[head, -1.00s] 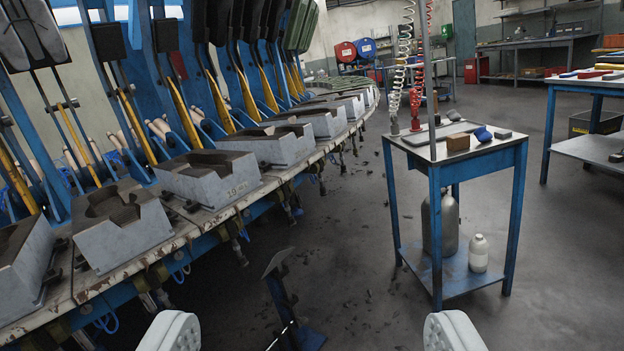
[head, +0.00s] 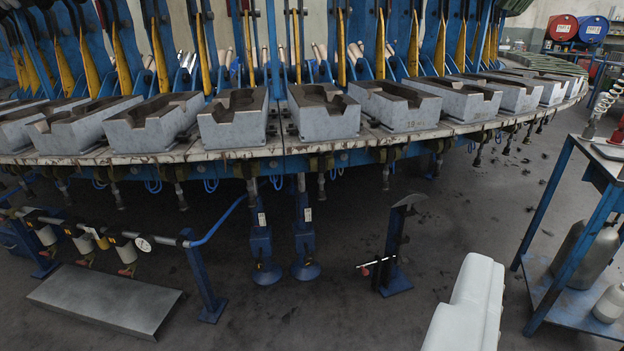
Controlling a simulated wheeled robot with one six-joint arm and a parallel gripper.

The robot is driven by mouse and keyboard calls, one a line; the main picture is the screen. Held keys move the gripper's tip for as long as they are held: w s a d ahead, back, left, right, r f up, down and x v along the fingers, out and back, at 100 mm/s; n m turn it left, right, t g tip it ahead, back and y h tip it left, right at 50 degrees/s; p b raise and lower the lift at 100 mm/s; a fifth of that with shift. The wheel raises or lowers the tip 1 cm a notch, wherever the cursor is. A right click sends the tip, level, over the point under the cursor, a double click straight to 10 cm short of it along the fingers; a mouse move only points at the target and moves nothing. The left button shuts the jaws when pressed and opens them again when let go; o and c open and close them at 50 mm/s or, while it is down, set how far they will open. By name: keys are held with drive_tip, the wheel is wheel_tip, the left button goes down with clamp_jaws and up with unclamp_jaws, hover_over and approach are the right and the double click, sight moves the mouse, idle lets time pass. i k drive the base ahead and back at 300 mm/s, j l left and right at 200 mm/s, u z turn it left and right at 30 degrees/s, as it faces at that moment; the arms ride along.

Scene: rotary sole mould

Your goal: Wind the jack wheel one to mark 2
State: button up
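Two blue upright posts stand under the table edge near the middle, a left one (head: 262,245) and a right one (head: 304,238). Each has a small white tag and a round blue foot. They look like jacks, but I cannot make out a wheel, its number or mark 2. One white finger of my gripper (head: 468,310) shows at the bottom, right of centre, well in front of the posts and apart from them. The other finger is not distinguishable, so the opening is unclear. I see nothing held.
The curved rotary table (head: 237,154) carries several grey moulds (head: 323,111). A blue stand with a red-tipped lever (head: 394,250) stands right of the posts. A pipe rail (head: 186,241) and a metal plate (head: 106,299) are at left. A blue trolley (head: 560,200) stands at right.

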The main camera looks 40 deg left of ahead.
sight(259, 264)
drive_tip(key=u, duration=1.35)
drive_tip(key=k+l+u, duration=0.2)
drive_tip(key=l, duration=0.3)
drive_tip(key=i, duration=0.1)
